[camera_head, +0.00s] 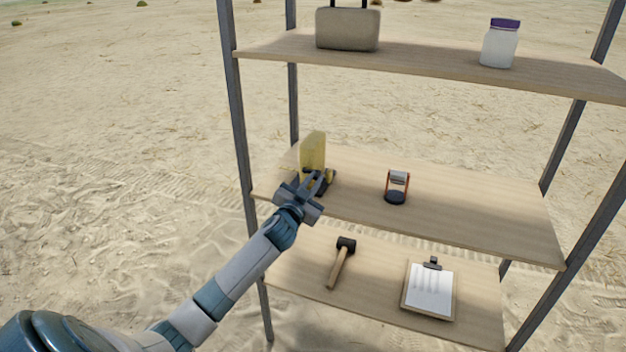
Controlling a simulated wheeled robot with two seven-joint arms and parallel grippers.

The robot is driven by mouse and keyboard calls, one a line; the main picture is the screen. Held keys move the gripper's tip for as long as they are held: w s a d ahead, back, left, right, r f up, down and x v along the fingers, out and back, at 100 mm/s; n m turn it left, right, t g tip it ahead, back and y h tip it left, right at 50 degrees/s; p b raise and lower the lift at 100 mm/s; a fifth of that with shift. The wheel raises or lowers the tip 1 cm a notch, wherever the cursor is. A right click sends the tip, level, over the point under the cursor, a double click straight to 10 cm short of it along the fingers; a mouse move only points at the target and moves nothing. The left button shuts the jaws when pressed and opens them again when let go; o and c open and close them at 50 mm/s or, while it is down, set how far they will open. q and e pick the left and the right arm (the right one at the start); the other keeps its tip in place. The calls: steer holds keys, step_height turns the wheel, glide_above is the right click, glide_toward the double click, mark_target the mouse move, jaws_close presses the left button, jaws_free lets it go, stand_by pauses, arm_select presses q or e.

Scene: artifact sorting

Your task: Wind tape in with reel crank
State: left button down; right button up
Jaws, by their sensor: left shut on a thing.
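A yellow tape reel (312,151) stands upright at the left end of the middle shelf. My left gripper (318,184) is at the lower front of the reel, shut on a part of it that looks like the crank. The fingers hide most of that part, and any tape is too small to make out. My right gripper is not in view.
The middle shelf (460,205) also holds a small black-based lamp-like item (396,187). A mallet (341,262) and a clipboard (430,290) lie on the lower shelf. A bag (347,30) and a jar (499,45) stand on the top shelf. Metal posts frame the rack.

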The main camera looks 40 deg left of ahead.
arm_select(q)
steer(key=shift+f+m, duration=0.6)
steer(key=shift+m, duration=0.5)
steer(key=shift+f, duration=0.1)
steer(key=c, duration=1.8)
jaws_free()
steer(key=shift+s, duration=0.15)
steer(key=shift+b+v, duration=2.3)
steer(key=shift+v, duration=6.3)
